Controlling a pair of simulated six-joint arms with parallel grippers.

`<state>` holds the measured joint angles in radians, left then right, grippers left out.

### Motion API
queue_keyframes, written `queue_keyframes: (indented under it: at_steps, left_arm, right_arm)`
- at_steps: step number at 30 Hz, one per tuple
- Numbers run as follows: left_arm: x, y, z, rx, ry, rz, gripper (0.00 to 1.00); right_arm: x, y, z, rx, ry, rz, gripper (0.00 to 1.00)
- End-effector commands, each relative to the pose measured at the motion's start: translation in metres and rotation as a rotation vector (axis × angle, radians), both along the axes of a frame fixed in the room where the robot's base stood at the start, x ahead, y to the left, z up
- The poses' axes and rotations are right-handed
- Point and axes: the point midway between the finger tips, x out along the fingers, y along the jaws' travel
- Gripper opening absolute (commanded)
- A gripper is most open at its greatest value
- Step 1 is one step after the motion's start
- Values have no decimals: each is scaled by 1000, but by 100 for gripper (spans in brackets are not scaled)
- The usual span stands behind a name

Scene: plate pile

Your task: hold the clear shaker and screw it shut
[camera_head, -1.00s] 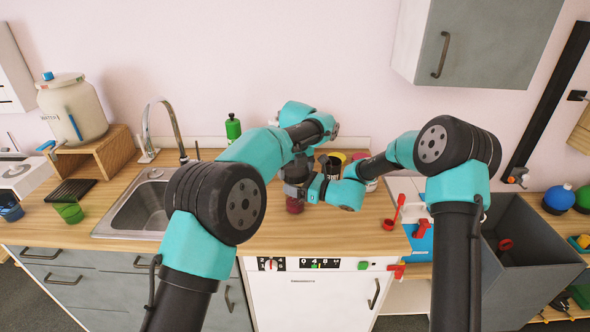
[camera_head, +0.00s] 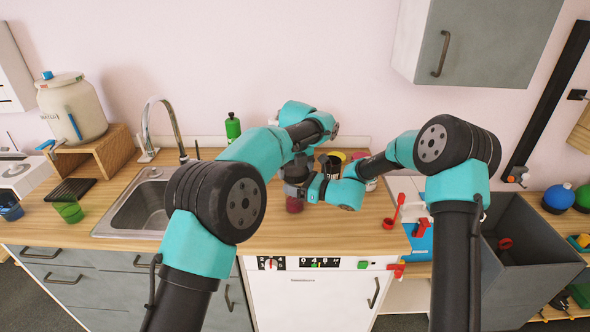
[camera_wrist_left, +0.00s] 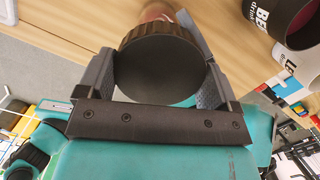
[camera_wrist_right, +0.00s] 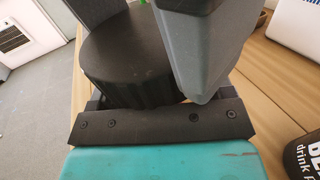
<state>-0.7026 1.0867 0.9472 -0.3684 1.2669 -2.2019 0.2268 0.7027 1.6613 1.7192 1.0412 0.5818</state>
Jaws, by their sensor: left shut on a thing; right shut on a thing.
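The shaker (camera_head: 294,205) stands upright near the counter's front edge, with dark red contents in its clear body. Its black ribbed lid (camera_wrist_left: 160,65) sits on top, and the lid also fills much of the right wrist view (camera_wrist_right: 125,60). My left gripper (camera_wrist_left: 165,30) reaches in from above, its fingers on both sides of the lid. My right gripper (camera_head: 310,190) comes in from the right, low on the shaker, and is shut on it. The arms hide most of the shaker in the head view. The seam between lid and body is hidden.
A green bottle (camera_head: 233,128) is at the back wall. The counter between sink and shaker is clear.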

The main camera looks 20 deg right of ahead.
Motion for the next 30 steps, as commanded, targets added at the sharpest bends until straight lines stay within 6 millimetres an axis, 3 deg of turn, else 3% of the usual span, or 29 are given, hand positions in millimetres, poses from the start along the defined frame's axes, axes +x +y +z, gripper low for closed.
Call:
queue_keyframes:
  at_steps: [1, 30]
  left_arm:
    - [1, 2, -10, 12, 15, 2, 63]
    - [1, 2, -4, 12, 10, 3, 63]
  right_arm:
    - [0, 1, 6, 2, -14, 5, 31]
    - [1, 0, 8, 3, -17, 2, 31]
